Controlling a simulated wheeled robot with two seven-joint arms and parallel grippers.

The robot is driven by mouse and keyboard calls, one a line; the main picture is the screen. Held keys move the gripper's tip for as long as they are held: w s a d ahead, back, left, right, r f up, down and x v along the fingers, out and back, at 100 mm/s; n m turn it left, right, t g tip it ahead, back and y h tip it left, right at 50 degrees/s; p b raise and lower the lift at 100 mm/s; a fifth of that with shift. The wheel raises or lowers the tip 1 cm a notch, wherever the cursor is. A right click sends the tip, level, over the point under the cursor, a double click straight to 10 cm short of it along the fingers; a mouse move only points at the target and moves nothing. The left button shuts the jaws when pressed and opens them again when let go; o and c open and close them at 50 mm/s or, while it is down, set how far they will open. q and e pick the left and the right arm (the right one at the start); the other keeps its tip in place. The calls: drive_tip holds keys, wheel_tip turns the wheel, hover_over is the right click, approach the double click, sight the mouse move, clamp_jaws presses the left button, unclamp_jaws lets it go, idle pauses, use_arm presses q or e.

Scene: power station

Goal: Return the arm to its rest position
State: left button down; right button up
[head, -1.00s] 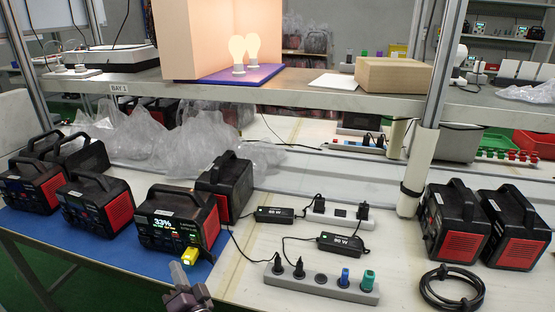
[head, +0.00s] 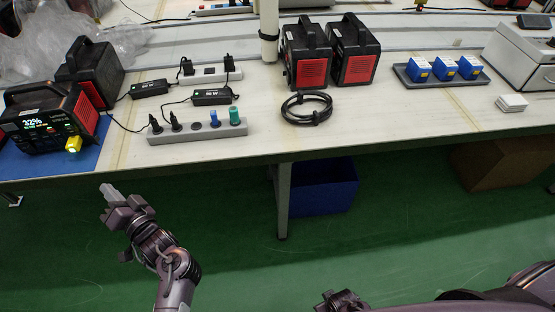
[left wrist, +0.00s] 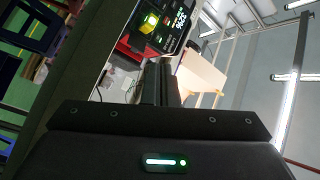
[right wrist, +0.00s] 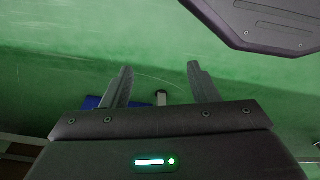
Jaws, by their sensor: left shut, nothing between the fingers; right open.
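My left gripper (head: 109,192) is in front of the table's front edge, over the green floor, below the lit power station. In the left wrist view its fingers (left wrist: 161,82) are together with nothing between them. The power station (head: 48,118) shows a lit display and has a yellow plug (head: 73,144) at its front; both also show in the left wrist view. My right arm shows at the bottom right of the head view, low over the floor. In the right wrist view my right gripper (right wrist: 160,85) has its fingers apart, with green floor behind and nothing held.
The table (head: 400,135) holds a grey power strip (head: 197,132), a coiled black cable (head: 306,107), two power stations at the back and a tray with blue items (head: 443,68). A blue bin (head: 322,187) and a brown box (head: 500,160) stand underneath. The floor in front is open.

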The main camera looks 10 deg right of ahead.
use_arm(q)
drive_tip(key=s+d+f+m+g+h+p, duration=0.1)
drive_tip(key=s+d+f+g+h, duration=0.15)
drive_tip(key=f, duration=0.75)
drive_tip(key=s+d+f+g+h+p, duration=0.15)
drive_tip(key=s+f+h, duration=0.25)
drive_tip(key=f, duration=0.6)
drive_tip(key=s+d+f+m+g+h, duration=0.1)
drive_tip(key=s+d+f+h, duration=0.2)
drive_tip(key=f, duration=0.6)
drive_tip(key=s+f+n+g+h, duration=0.1)
drive_tip(key=s+f+g, duration=0.3)
drive_tip(key=s+f, duration=0.4)
drive_tip(key=s+f+n+g+h+p, duration=0.1)
drive_tip(key=s+f+g, duration=0.4)
drive_tip(key=s, duration=1.8)
wheel_tip(320, 180, down, 3)
drive_tip(key=shift+s+d+f+n+p, duration=0.15)
drive_tip(key=shift+s+n+p, duration=0.15)
drive_tip(key=shift+n, duration=0.4)
use_arm(e)
drive_tip(key=s+d+f, duration=0.2)
drive_tip(key=s+f, duration=0.1)
drive_tip(key=s, duration=0.9)
drive_tip(key=shift+s+d+f+g, duration=0.2)
drive_tip(key=shift+f+g, duration=0.05)
drive_tip(key=shift+g, duration=0.15)
use_arm(q)
drive_tip(key=shift+w+h, duration=0.1)
drive_tip(key=shift+h, duration=0.15)
